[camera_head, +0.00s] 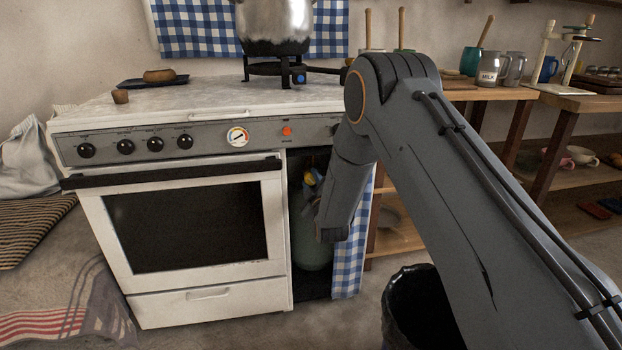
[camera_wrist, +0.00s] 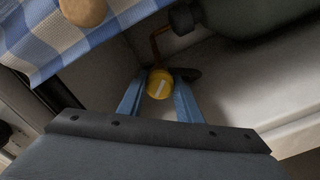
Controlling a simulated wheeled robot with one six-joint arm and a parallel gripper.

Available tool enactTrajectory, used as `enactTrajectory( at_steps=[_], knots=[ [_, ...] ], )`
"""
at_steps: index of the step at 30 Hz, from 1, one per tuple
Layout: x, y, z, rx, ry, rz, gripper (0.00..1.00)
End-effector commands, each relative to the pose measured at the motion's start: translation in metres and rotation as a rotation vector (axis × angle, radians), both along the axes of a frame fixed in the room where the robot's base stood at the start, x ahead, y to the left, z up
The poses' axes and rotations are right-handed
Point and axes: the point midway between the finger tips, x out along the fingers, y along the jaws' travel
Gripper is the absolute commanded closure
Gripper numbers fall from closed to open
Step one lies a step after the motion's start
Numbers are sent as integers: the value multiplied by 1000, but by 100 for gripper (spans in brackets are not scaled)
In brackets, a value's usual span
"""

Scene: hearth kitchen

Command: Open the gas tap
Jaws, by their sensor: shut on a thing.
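The gas tap is a yellow round knob (camera_wrist: 159,84) with a white slanting mark, in the wrist view. My gripper (camera_wrist: 160,90) has its two blue fingers on either side of the knob, shut on it. In the head view a small bit of yellow (camera_head: 309,177) shows inside the dark opening right of the oven, partly behind my arm. The green gas bottle (camera_head: 312,254) stands low in that opening, partly hidden by my arm. The bottle also shows at the top of the wrist view (camera_wrist: 265,18), with an orange-brown hose near its neck.
A white stove (camera_head: 190,285) with black knobs stands left of the opening. A blue checked curtain (camera_head: 350,250) hangs at its right side, and also close by in the wrist view (camera_wrist: 60,40). A dark bin (camera_head: 400,305) stands on the floor; wooden shelves (camera_head: 570,185) are at right.

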Motion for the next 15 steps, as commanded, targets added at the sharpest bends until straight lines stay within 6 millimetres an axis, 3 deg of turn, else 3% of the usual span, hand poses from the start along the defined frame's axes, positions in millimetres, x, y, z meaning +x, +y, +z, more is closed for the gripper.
enactTrajectory(
  at_steps=[15],
  knots=[
    [-1, 0, 1, -467, -132, 1, 91]
  ],
)
